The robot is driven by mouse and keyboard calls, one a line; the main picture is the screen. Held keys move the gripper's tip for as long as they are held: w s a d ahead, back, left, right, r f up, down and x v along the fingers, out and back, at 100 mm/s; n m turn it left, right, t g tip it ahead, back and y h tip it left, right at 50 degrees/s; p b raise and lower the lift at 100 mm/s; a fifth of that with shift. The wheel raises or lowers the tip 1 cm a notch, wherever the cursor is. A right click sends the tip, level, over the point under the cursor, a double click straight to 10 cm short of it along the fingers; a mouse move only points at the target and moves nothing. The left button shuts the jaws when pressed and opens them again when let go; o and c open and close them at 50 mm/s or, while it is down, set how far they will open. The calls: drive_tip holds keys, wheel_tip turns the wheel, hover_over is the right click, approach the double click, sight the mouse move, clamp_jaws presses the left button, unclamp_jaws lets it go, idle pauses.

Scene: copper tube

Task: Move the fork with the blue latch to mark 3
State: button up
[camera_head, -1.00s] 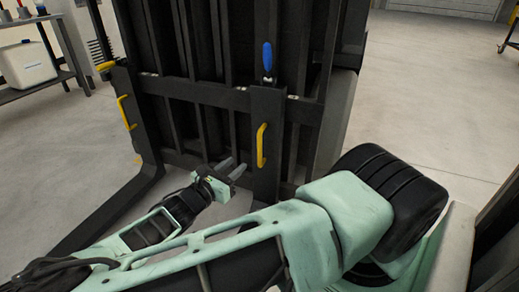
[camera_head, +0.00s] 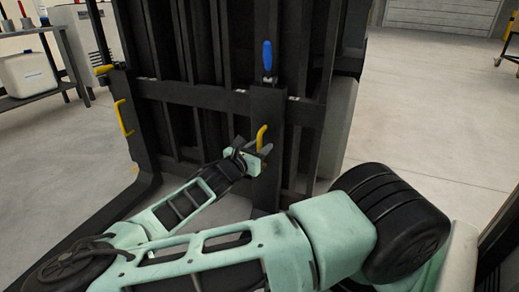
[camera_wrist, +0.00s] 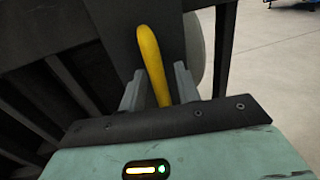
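The fork with the blue latch (camera_head: 267,60) is a dark upright (camera_head: 266,185) on the black carriage, with a yellow handle (camera_head: 262,134) on its front. My gripper (camera_head: 260,150) is at this handle. In the wrist view the yellow handle (camera_wrist: 152,62) stands between the two grey fingers of my gripper (camera_wrist: 158,88). The fingers are apart, with a gap visible on the right of the handle. The handle's lower end is hidden behind the gripper body. I cannot see any numbered mark, and the fork's lower part is mostly hidden by my arm.
The other fork (camera_head: 140,130) stands at the left, with a yellow latch (camera_head: 103,69) and yellow handle (camera_head: 124,118). Its tine (camera_head: 105,215) runs along the floor toward me. A shelf with a white canister (camera_head: 27,73) is far left. Floor at the right is open.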

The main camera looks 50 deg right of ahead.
clamp_jaws()
drive_tip(key=shift+s+r+p, duration=0.15)
drive_tip(key=shift+r+p, duration=0.15)
drive_tip(key=shift+p, duration=0.95)
drive_tip(key=shift+s+d+p, duration=0.1)
drive_tip(key=shift+s+p, duration=0.1)
drive_tip(key=shift+p, duration=0.9)
drive_tip(key=shift+f, duration=0.3)
unclamp_jaws()
